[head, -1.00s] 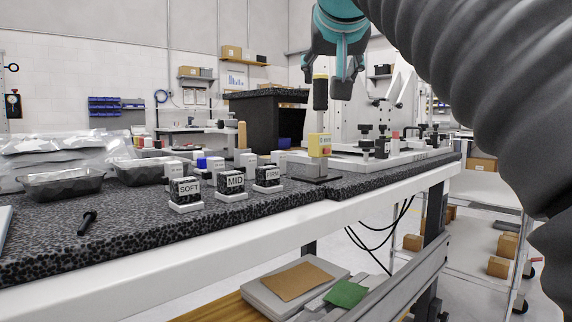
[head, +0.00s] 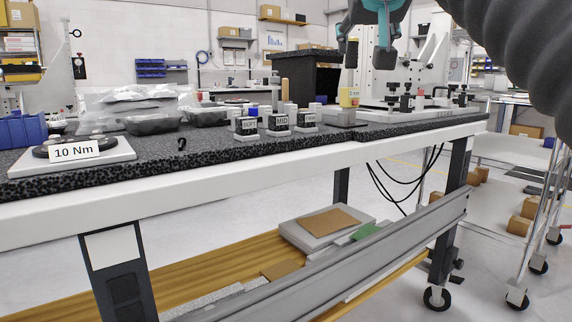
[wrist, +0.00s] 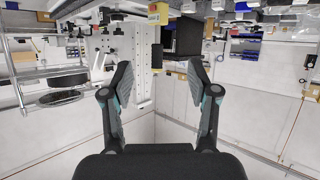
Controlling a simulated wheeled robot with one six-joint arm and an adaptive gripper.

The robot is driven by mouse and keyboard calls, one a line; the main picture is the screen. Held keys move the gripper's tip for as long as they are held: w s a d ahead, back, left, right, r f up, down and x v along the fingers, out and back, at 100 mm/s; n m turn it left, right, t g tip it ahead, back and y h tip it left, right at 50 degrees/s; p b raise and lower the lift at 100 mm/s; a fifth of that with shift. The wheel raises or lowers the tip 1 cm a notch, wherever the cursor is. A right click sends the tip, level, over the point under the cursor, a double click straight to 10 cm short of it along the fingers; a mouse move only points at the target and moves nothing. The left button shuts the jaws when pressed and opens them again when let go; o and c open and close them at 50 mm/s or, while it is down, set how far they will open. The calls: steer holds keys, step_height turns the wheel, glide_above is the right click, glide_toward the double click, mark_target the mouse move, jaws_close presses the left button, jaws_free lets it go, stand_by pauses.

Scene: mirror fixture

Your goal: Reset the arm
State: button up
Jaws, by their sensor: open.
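My gripper (wrist: 160,85) is open in the wrist view, with its two dark fingers wide apart and nothing gripped between them. In the head view my gripper (head: 370,52) hangs at the top, teal and dark grey, partly cut off by the frame edge. A black cylinder with a yellow band (head: 352,54) shows beside it, above a yellow block (head: 348,97) on the bench. In the wrist view the cylinder (wrist: 157,60) lies beyond the fingers in the gap.
The speckled bench (head: 225,155) bears SOFT, MID and a third labelled block (head: 278,122), foil trays (head: 155,123), a 10 Nm plate (head: 112,160) and a white mirror fixture (head: 375,75). A wire cart (head: 545,190) stands at right.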

step_height(320, 180, down, 21)
steer(key=s+a+n+g+y+p, duration=0.1)
steer(key=s+n+g+p, duration=0.1)
steer(key=g, duration=0.2)
steer(key=s+d+f+g+p, duration=0.1)
steer(key=s+d+f+p, duration=0.1)
steer(key=s+f, duration=0.7)
steer(key=s+d+f+m+g+p, duration=0.1)
steer(key=s+d+f+g+p, duration=0.1)
steer(key=s+f, duration=0.8)
steer(key=shift+f+g+y+p, duration=0.3)
steer(key=shift+f+p, duration=0.25)
steer(key=shift+f, duration=0.55)
steer(key=shift+d, duration=0.1)
